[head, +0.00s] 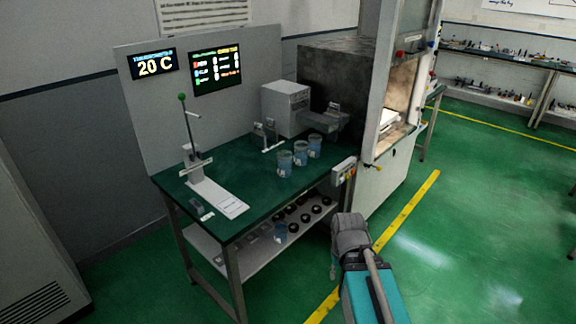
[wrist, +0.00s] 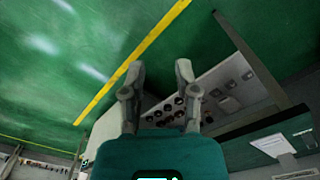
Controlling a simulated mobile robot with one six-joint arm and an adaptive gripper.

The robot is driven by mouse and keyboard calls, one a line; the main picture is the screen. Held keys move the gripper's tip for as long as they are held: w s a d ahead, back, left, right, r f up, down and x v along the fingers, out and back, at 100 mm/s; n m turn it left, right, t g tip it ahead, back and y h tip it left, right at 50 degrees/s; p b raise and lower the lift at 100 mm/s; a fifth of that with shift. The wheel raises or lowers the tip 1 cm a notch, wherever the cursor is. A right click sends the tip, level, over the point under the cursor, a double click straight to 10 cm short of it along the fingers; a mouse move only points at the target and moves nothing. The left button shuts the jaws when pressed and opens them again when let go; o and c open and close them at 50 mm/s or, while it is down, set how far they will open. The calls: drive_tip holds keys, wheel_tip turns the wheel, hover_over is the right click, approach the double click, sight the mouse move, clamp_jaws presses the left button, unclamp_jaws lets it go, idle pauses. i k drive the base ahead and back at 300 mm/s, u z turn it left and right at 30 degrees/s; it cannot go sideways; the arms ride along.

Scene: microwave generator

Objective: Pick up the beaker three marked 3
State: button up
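Another beaker (head: 280,231) stands on the lower shelf. Their marks are too small to read, so I cannot tell which is beaker three. My gripper (wrist: 160,75) shows in the wrist view with its two fingers spread and nothing between them. It is off the front of the table, apart from all the beakers. No beaker is clear in the wrist view.
The green table (head: 235,160) carries a lever press (head: 195,150), a grey box (head: 286,108) and small stands. Its lower shelf (head: 255,255) holds several dark round pieces. A control box (head: 344,170) sits at its front right corner. A fume hood (head: 385,150) stands right. Green floor is clear.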

sight(285, 164)
drive_tip(key=k, duration=0.65)
drive_tip(key=z, duration=0.15)
drive_tip(key=i, duration=1.3)
drive_tip(key=u, duration=0.5)
drive_tip(key=i, duration=0.5)
drive_tip(key=u, duration=0.5)
